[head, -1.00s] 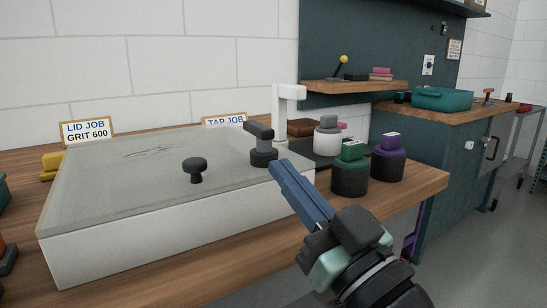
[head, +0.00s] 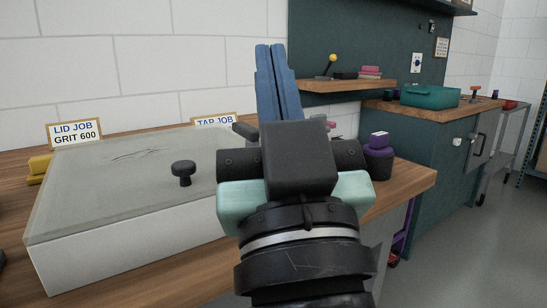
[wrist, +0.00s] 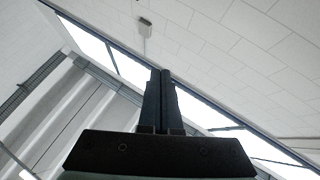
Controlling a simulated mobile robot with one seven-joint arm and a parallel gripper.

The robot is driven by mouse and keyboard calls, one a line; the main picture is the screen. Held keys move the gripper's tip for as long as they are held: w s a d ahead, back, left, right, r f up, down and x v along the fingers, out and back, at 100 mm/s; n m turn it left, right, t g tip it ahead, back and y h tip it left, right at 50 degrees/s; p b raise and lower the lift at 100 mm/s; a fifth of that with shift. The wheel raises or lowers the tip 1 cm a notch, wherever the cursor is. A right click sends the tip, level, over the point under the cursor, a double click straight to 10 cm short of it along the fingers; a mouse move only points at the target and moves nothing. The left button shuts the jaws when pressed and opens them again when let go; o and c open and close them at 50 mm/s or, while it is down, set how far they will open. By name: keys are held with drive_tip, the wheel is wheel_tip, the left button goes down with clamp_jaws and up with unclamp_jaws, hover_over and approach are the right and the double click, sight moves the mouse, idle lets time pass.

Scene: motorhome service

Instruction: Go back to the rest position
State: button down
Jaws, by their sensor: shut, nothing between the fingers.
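My gripper (head: 271,50) stands raised in front of the workbench in the head view, its blue fingers pointing up and together. It is shut with nothing between the fingers. In the wrist view my gripper (wrist: 160,75) also shows closed fingers, against the ceiling and upper wall. The gripper and wrist hide part of the bench's right half, including most of the tap and the green-topped jar.
A grey lid panel (head: 110,185) with a black knob (head: 183,172) lies on the wooden bench (head: 408,184). A purple-topped jar (head: 378,160) stands right of my wrist. A teal case (head: 430,96) sits on the back counter. Floor at right is clear.

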drive_tip(key=s+r+m+t+h, duration=0.2)
drive_tip(key=s+r+h, duration=0.2)
drive_tip(key=s+r, duration=0.1)
wheel_tip(320, 180, up, 37)
drive_tip(key=p, duration=3.8)
drive_tip(key=shift+w, duration=0.45)
drive_tip(key=shift+r, duration=0.1)
